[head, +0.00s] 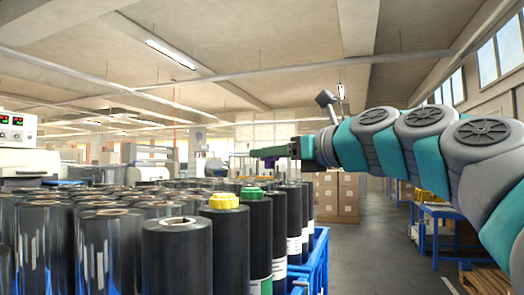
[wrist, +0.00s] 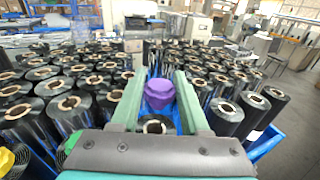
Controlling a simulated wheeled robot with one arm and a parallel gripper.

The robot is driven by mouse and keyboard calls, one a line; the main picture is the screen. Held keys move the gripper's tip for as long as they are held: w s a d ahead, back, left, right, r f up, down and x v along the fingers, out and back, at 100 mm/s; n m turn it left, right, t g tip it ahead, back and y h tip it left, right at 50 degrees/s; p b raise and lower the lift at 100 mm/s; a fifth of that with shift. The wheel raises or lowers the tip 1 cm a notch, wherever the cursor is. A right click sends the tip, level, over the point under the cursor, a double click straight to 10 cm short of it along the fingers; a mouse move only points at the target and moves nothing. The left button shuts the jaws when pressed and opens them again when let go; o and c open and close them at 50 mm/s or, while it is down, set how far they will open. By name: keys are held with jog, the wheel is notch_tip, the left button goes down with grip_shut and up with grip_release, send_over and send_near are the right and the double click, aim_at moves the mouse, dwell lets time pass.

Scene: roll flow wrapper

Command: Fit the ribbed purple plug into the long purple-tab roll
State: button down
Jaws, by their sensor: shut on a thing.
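My gripper (wrist: 157,80) is shut on the ribbed purple plug (wrist: 158,94), which sits between the two green fingers in the wrist view. In the head view my gripper (head: 268,153) is held above the packed rolls, pointing left. The plug is above or close to a dark roll (wrist: 155,126) with an open core, seen between the fingers; I cannot tell the gap. A small purple patch (head: 294,149) shows by the fingers in the head view. No purple tab can be made out, so I cannot tell which roll is the long purple-tab one.
Many dark rolls stand upright in a blue crate (head: 319,262). One nearby roll has a yellow plug (head: 225,201) and another a green plug (head: 252,193). Stacked cartons (head: 337,195) stand behind, and a blue bench (head: 445,212) is at the right. The floor aisle between is clear.

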aim_at(270, 167)
notch_tip(270, 167, down, 3)
jog(key=shift+s+b, duration=0.1)
jog(key=shift+b, duration=0.3)
jog(key=shift+f+b, duration=0.75)
jog(key=shift+f, duration=0.25)
jog(key=shift+r+p, duration=0.1)
jog(key=shift+p, duration=1.05)
jog(key=shift+f, duration=0.6)
dwell(0.5)
jog(key=c, duration=0.7)
grip_release()
jog(key=shift+d, duration=0.1)
jog(key=v, duration=1.1)
jog(key=shift+r, duration=0.1)
